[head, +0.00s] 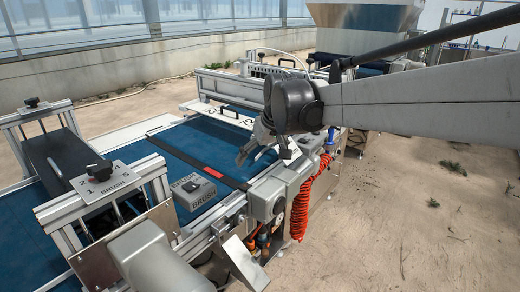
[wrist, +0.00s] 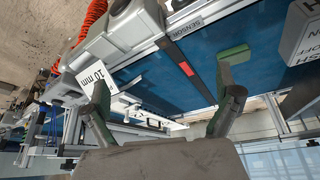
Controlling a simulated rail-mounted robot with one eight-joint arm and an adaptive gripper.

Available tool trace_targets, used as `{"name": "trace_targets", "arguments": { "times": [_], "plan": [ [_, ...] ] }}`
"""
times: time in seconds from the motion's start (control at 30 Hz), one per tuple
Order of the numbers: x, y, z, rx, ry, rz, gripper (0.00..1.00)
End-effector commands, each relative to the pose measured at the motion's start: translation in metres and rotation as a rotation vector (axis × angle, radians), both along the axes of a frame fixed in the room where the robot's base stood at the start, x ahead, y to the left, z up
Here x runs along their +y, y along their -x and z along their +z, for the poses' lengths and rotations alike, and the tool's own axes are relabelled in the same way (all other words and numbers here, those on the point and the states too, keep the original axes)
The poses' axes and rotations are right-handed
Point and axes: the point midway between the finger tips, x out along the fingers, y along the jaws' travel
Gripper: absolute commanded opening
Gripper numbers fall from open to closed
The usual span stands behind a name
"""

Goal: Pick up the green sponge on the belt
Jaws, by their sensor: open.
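In the head view my gripper (head: 265,154) hangs above the near edge of the blue belt (head: 215,145), beside the machine's side rail. I cannot make out the sponge in the head view; the gripper or arm may hide it.
A dark bar with a red label (head: 212,172) crosses the belt. A grey brush box (head: 193,190) stands on the belt side. An orange coiled hose (head: 302,208) hangs outside the rail.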

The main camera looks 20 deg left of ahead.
Motion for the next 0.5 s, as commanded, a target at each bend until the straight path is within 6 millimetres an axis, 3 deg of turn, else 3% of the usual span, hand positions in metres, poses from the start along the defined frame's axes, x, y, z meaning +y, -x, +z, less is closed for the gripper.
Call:
{"name": "trace_targets", "arguments": {
  "times": [0.03, 0.1, 0.3, 0.5],
  "plan": [
    [0.025, -0.003, 0.003, 0.004, 0.004, 0.033, 0.98],
    [0.054, -0.005, 0.000, 0.011, 0.008, 0.074, 0.98],
    [0.139, -0.003, -0.015, 0.027, 0.022, 0.191, 0.98],
    [0.213, 0.011, -0.036, 0.040, 0.035, 0.297, 0.98]
  ]
}}
